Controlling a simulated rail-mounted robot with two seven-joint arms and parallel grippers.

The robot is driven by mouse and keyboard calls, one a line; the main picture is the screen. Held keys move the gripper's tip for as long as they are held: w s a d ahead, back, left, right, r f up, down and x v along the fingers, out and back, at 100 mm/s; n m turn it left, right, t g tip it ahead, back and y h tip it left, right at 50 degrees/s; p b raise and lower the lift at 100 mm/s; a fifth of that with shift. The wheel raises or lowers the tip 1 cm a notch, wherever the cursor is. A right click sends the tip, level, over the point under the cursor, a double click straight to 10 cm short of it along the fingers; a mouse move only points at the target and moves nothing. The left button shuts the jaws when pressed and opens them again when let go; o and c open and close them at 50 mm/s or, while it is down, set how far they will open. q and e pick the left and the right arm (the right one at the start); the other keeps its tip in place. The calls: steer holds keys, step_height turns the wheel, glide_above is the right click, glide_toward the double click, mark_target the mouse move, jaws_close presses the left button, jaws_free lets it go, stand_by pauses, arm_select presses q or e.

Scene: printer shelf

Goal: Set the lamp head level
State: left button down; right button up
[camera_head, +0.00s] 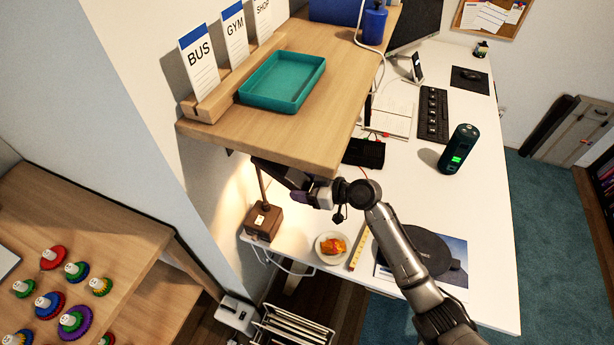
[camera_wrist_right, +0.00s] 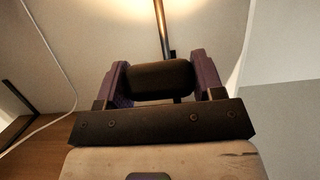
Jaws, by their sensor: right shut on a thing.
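The lamp's brown block base (camera_head: 262,221) stands on the white desk below the wooden shelf, with a thin stem (camera_head: 262,185) rising from it. The lamp head is mostly hidden behind the shelf edge and my gripper in the head view. My right gripper (camera_head: 298,182) reaches in under the shelf's front edge. In the right wrist view its two purple fingers (camera_wrist_right: 162,80) are shut on a dark rounded block, which looks like part of the lamp head (camera_wrist_right: 160,79). A metal stem shows behind it. I cannot tell whether the head is level. My left gripper is out of view.
The wooden shelf (camera_head: 330,130) overhangs close above my right gripper and carries a teal tray (camera_head: 283,80) and upright cards. On the desk are a small plate (camera_head: 320,252), a yellow ruler (camera_head: 358,250), a dark disc (camera_head: 420,250) and a dark green cylinder (camera_head: 459,150).

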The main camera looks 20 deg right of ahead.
step_height(320, 180, up, 9)
steer(key=s+d+g+h+p, duration=0.1)
steer(key=g+h+p, duration=0.2)
steer(key=p, duration=1.1)
steer(key=shift+s+d+g+h, duration=0.3)
steer(key=shift+d+h, duration=0.1)
steer(key=o, duration=1.3)
steer(key=shift+f, duration=0.15)
